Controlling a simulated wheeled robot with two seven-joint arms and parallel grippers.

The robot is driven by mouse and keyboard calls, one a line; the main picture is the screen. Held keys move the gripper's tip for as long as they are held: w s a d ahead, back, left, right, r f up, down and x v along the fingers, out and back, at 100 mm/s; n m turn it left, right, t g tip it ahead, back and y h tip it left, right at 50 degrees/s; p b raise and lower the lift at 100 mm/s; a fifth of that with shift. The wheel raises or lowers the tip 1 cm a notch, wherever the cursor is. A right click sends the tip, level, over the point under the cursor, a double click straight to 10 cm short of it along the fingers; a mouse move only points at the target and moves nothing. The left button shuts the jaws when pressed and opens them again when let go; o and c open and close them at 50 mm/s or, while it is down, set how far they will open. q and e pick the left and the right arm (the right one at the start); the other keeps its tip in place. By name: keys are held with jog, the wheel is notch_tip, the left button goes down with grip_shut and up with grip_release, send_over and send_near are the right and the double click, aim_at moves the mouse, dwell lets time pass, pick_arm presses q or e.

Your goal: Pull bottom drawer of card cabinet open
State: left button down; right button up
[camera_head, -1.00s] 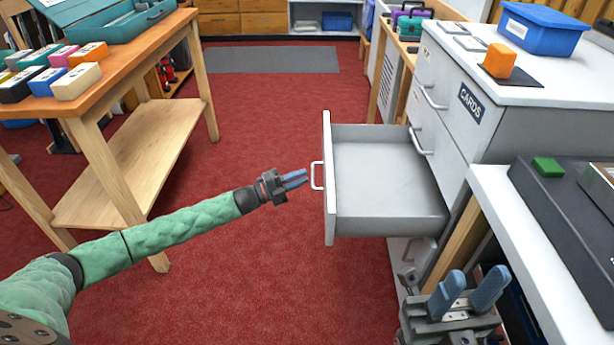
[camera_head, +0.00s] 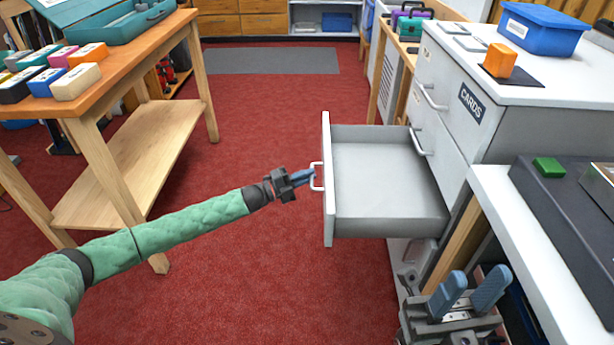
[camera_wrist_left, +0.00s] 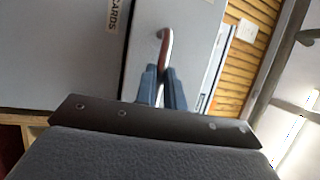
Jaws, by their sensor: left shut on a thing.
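The card cabinet (camera_head: 516,121) is grey-white with a "CARDS" label and stands at the right. One low drawer (camera_head: 383,182) is pulled well out and looks empty. Two shut drawer fronts with bar handles sit above it. My left gripper (camera_head: 306,177) is shut on the open drawer's handle (camera_head: 317,176), outside the drawer front. In the left wrist view the blue fingers are on either side of a bar handle (camera_wrist_left: 166,48). My right gripper (camera_head: 471,295) is at the lower right, fingers apart and empty, below the drawer.
A wooden workbench (camera_head: 100,95) with coloured blocks stands at the left. A white bench (camera_head: 500,205) with a dark box borders my right gripper. Red carpet (camera_head: 260,110) is clear left of the drawer. A blue bin (camera_head: 543,30) and orange block sit on the cabinet.

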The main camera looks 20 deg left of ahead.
pick_arm(q)
jog(key=a, duration=0.2)
jog(key=s+a, duration=0.1)
jog(key=a, duration=0.1)
jog(key=shift+a+r, duration=0.1)
jog(key=shift+r, duration=0.1)
jog(key=c, duration=1.8)
grip_release()
jog(key=shift+r, duration=0.1)
jog(key=shift+s+f, duration=0.1)
jog(key=shift+f, duration=0.1)
jog(key=shift+p+v, duration=0.65)
jog(key=shift+v, duration=3.15)
